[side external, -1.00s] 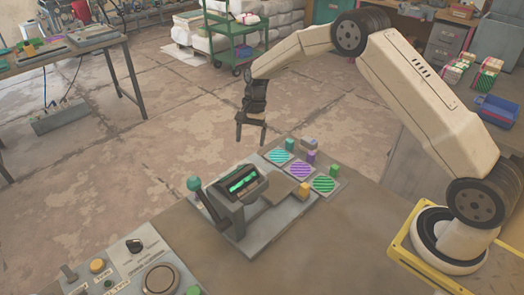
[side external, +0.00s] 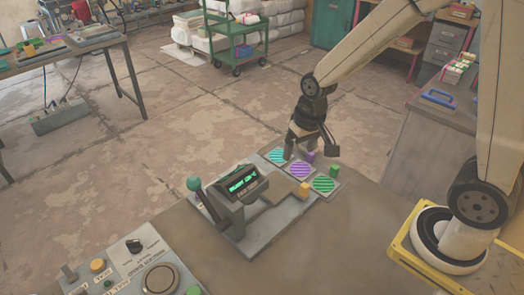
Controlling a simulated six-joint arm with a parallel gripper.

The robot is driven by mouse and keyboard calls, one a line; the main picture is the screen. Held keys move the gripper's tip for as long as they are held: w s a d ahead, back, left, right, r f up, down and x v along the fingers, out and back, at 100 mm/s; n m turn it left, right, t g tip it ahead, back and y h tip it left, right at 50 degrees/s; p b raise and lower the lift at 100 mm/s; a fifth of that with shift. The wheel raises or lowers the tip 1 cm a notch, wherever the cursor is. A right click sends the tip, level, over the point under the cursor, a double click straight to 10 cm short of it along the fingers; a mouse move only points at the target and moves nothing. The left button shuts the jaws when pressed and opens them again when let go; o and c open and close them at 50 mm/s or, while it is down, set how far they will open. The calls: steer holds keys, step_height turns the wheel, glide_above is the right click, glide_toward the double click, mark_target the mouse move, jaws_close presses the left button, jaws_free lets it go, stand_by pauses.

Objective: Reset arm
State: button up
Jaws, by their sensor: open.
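My gripper (side external: 310,151) is open and hangs over the back of the pad row, close to the purple block (side external: 310,157). Whether it touches anything there cannot be told. The press (side external: 232,205) stands on a grey base, with a teal-knobbed lever (side external: 195,184) on its left side and a lit green display (side external: 243,184) whose text is too small to read. Three striped pads lie behind it: teal (side external: 276,156), purple (side external: 300,171) and green (side external: 323,184). A green block (side external: 334,170) and a yellow block (side external: 304,189) stand near the pads. My gripper covers the area behind the teal pad.
A control panel (side external: 130,270) with knobs and buttons is at the front left. A workbench (side external: 70,55) stands at the back left and a green cart (side external: 235,35) at the back. The table front right of the press is clear.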

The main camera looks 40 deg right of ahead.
steer(key=s+n+t, duration=0.1)
steer(key=s+n, duration=0.1)
steer(key=s, duration=0.5)
steer(key=shift+s+a+n, duration=0.15)
steer(key=shift+n, duration=0.25)
